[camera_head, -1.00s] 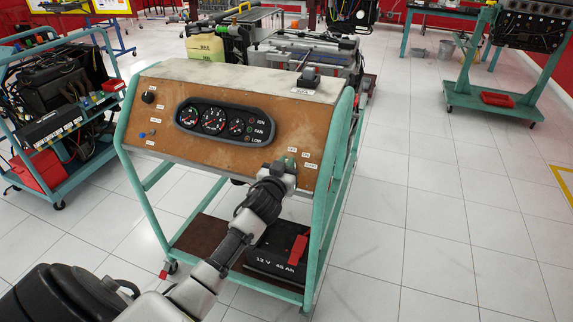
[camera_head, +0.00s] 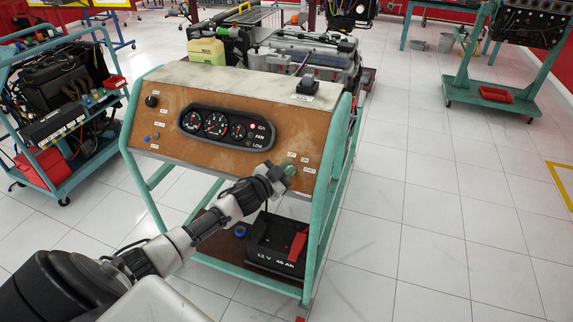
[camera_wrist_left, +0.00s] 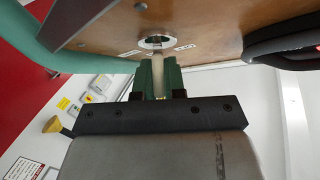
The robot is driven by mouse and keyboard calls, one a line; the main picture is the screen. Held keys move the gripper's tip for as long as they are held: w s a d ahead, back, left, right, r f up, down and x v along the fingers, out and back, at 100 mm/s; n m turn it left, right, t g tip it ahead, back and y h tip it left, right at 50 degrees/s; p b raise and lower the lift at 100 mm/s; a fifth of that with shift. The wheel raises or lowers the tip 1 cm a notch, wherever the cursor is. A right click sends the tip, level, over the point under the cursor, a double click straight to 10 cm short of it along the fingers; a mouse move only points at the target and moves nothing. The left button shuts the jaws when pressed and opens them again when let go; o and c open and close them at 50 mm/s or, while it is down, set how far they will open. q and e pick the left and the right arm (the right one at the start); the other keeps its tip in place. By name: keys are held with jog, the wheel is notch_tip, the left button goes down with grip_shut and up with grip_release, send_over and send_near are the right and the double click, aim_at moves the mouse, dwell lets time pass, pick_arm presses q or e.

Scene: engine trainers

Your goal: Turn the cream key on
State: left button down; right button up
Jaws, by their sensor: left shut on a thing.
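The cream key (camera_wrist_left: 158,60) sits in a round switch with a pale ring (camera_wrist_left: 155,42) on the brown panel (camera_head: 200,95). My left gripper (camera_head: 286,170) is at this switch at the panel's lower right. In the left wrist view its green fingers (camera_wrist_left: 158,74) are shut on the key, one on each side. Small labels OFF, ON and START surround the switch. The fingers hide most of the key in the head view. The IGN lamp (camera_head: 252,127) looks lit pinkish red. My right gripper is not in view.
A black switch (camera_head: 308,86) stands on the panel's top. The teal frame (camera_head: 325,200) carries a black battery (camera_head: 277,245) below my arm. The floor to the right is clear.

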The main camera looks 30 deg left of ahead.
pick_arm(q)
jog(key=shift+m+h+p, duration=0.3)
jog(key=shift+m+h, duration=0.1)
jog(key=shift+m, duration=0.4)
jog(key=shift+g, duration=0.3)
jog(key=c, duration=1.2)
grip_release()
jog(key=shift+s+a, duration=0.1)
jog(key=shift+s, duration=0.5)
jog(key=v, duration=0.9)
jog(key=shift+s+b, duration=0.25)
jog(key=shift+b, duration=0.2)
jog(key=shift+a, duration=0.15)
